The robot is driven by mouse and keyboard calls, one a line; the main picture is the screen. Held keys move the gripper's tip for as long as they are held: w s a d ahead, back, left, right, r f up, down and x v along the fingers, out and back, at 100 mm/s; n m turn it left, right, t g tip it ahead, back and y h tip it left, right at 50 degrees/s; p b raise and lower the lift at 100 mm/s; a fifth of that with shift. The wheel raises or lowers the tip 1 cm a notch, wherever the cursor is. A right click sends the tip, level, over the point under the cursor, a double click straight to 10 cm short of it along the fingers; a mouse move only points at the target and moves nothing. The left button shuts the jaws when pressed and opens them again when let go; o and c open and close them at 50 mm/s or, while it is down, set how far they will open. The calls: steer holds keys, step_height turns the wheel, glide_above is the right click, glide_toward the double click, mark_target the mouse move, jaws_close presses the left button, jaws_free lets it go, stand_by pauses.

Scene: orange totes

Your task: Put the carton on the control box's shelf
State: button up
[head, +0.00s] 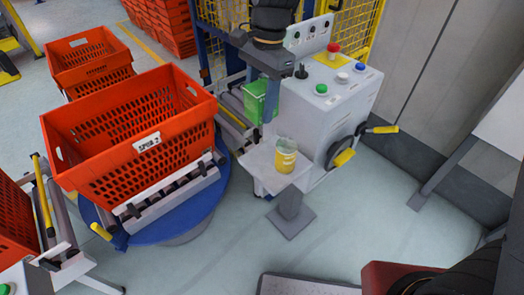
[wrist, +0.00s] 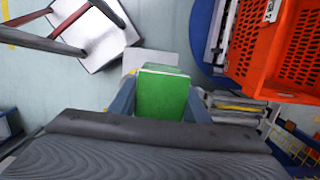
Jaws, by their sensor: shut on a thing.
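The green carton (head: 253,103) is held in the air in front of the control box (head: 325,105), above and behind its shelf. My gripper (head: 267,108) reaches down from above and is shut on the carton. In the wrist view the carton (wrist: 161,95) sits between the two fingers of my gripper (wrist: 161,108). The control box's small grey shelf (head: 258,168) juts out at the front, lower than the carton. A yellow cup-like container (head: 285,160) stands upright on its right part. The shelf's left part looks bare. In the wrist view the carton hides much of what lies beneath.
A large orange tote (head: 125,140) sits on a roller stand over a blue round base (head: 215,205), left of the shelf. More orange totes (head: 85,55) stand behind. A handwheel (head: 345,150) sticks out on the box's right side. Floor in front is mostly clear.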

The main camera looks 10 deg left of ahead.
steer(key=shift+w+a+f, duration=0.2)
step_height(320, 180, down, 18)
steer(key=p, duration=0.4)
steer(key=shift+a+r, duration=0.15)
steer(key=shift+r, duration=0.1)
steer(key=shift+f, duration=0.15)
steer(key=o, duration=1)
step_height(320, 180, up, 12)
steer(key=w+d+b, duration=0.1)
steer(key=b, duration=0.2)
steer(key=shift+w, duration=0.2)
